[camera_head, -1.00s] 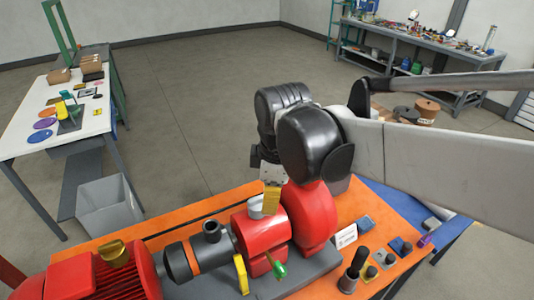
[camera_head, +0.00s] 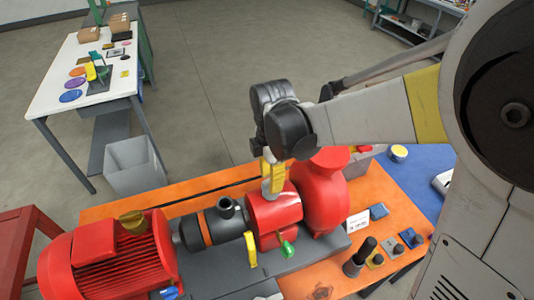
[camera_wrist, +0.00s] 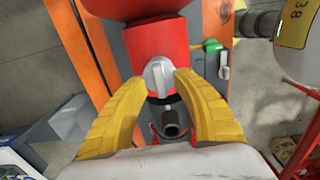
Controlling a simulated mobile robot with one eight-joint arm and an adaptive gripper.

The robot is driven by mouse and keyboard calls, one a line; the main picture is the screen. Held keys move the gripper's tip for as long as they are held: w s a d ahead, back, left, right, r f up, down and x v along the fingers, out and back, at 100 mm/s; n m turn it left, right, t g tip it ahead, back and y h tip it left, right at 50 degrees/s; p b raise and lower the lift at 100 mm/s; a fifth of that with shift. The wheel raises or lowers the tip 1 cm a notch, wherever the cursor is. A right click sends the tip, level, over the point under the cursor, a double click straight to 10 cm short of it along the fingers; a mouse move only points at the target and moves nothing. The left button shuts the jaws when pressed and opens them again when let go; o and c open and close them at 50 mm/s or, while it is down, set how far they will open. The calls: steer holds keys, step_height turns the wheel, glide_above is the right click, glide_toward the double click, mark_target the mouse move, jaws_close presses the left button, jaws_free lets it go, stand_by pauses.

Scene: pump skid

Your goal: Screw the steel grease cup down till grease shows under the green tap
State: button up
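The steel grease cup (camera_head: 266,188) stands on top of the red bearing housing (camera_head: 274,212) of the pump. In the wrist view the cup (camera_wrist: 158,77) shows a ridged grey top between my yellow fingers. My gripper (camera_head: 271,172) is pointing down at the cup, and in the wrist view its fingertips (camera_wrist: 161,76) are apart, one on each side of the cup, with what looks like a small gap. The green tap (camera_head: 288,249) is low on the housing's front side and also shows in the wrist view (camera_wrist: 212,45). I see no grease under it.
A red motor (camera_head: 110,262) and dark coupling (camera_head: 210,228) lie left of the housing, the red pump casing (camera_head: 322,195) right. A yellow piece (camera_head: 251,249) stands beside the housing. A white card (camera_head: 357,222) and several small parts occupy the orange bench's right side.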

steer(key=shift+f, duration=0.35)
jaws_close()
